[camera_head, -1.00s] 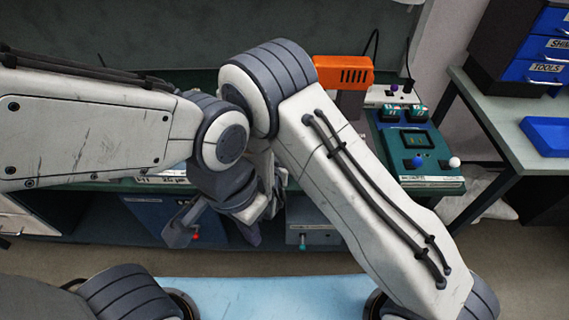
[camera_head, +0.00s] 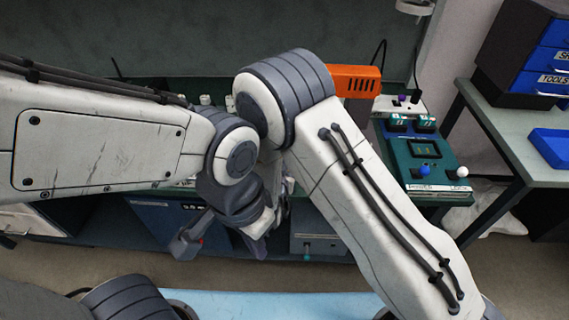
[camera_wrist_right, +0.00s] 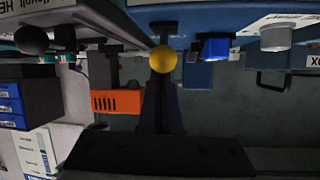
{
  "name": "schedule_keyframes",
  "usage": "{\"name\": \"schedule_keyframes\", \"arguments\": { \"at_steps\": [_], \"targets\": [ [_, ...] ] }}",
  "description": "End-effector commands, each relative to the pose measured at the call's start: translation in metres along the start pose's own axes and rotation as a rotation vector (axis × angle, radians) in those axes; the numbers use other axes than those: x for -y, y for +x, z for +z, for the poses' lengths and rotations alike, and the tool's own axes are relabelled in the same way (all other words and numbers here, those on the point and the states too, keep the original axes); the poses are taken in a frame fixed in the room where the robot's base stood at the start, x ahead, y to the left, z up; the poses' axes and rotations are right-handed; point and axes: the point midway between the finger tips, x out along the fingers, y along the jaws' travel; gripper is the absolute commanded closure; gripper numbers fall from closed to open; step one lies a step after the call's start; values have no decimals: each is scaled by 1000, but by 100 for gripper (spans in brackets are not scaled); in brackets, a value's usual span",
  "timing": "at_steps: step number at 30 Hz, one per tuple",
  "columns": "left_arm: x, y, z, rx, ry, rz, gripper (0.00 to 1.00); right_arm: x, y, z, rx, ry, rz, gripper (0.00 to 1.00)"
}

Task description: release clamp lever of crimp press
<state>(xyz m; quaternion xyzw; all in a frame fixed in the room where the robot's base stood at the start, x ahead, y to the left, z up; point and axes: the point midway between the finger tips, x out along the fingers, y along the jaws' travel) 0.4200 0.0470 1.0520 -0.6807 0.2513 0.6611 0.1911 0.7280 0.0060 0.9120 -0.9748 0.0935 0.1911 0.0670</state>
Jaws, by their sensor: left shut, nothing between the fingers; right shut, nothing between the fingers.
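A yellow ball knob (camera_wrist_right: 163,59) stands at the middle of the right wrist view. I cannot tell for sure whether it belongs to the clamp lever of the crimp press. My right gripper (camera_wrist_right: 161,88) is shut and empty, a dark narrow shape running up to just below the knob; I cannot tell whether they touch. In the head view the right gripper is hidden behind my arms. My left gripper (camera_head: 258,245) hangs in front of the bench, shut and empty. An orange slotted housing (camera_head: 356,82) stands behind my arms and also shows in the right wrist view (camera_wrist_right: 117,103).
A green control panel (camera_head: 424,150) with a blue knob (camera_head: 418,173) and a white knob (camera_head: 462,172) lies right of my arms. In the right wrist view, a black knob (camera_wrist_right: 32,40) and a blue part (camera_wrist_right: 215,47) flank the yellow one. Blue drawers (camera_head: 553,79) stand far right.

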Motion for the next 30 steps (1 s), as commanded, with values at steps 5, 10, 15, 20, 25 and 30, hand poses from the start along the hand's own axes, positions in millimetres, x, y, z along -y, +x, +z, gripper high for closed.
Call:
{"name": "schedule_keyframes", "arguments": {
  "at_steps": [5,10,15,20,25,30],
  "targets": [
    [0,2,0,0,0,0,100,-1,-4,3,21,-11,-1,100],
    [0,5,0,0,0,0,100,2,-12,-24,7,-2,-2,100],
    [1,10,1,0,0,0,100,-20,-29,-47,4,-1,3,100],
    [1,14,1,0,0,0,100,-45,-45,-63,1,2,2,100],
    [0,2,0,1,0,0,100,-64,-59,-79,3,-4,4,100],
    [-2,-22,-1,0,0,0,100,-74,-65,-86,3,-5,7,100]
  ]
}}
